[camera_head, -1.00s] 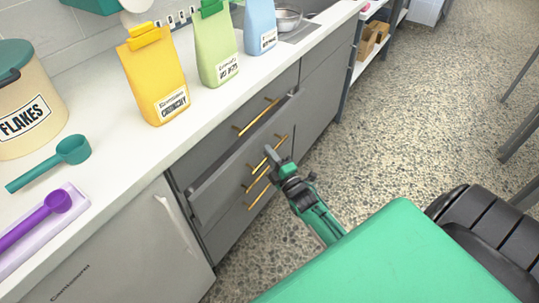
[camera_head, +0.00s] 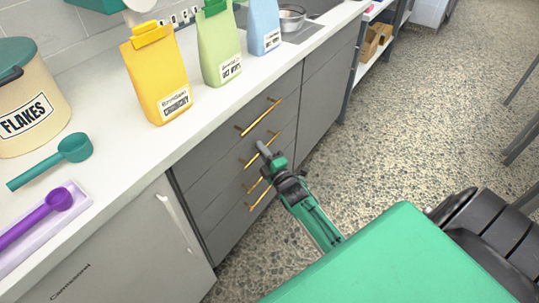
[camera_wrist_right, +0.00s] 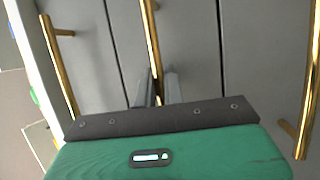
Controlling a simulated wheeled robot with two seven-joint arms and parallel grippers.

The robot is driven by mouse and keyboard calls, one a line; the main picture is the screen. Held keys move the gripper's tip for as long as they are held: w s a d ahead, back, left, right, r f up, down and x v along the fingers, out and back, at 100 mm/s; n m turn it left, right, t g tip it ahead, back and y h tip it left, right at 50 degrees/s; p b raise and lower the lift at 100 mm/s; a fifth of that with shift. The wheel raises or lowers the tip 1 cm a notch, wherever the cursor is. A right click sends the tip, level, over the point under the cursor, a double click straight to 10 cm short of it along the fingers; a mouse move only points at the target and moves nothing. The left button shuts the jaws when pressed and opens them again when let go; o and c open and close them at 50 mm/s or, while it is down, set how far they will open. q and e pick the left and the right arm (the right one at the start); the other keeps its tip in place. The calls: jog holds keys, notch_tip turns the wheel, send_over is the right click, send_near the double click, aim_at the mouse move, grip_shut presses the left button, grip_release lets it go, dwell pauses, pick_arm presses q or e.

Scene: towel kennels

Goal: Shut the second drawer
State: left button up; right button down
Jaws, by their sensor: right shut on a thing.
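The second drawer (camera_head: 215,182) is a grey front in the cabinet under the counter, level with the fronts around it, with no gap showing. Its gold bar handle (camera_head: 250,159) is partly hidden by my right gripper (camera_head: 263,150). In the right wrist view, the two grey fingers of this gripper (camera_wrist_right: 158,88) are shut on the middle gold handle (camera_wrist_right: 151,40). My left gripper is not in view.
Other drawers with gold handles (camera_head: 257,117) sit above and below, all flush. The white counter (camera_head: 115,165) holds a flakes canister (camera_head: 30,110), food bags (camera_head: 160,80) and scoops (camera_head: 55,160).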

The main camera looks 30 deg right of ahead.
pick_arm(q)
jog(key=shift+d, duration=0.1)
pick_arm(e)
jog(key=shift+r, duration=0.1)
jog(key=c, duration=1.8)
grip_release()
jog(key=shift+w, duration=0.15)
jog(key=shift+o, duration=0.2)
jog(key=shift+a, duration=0.1)
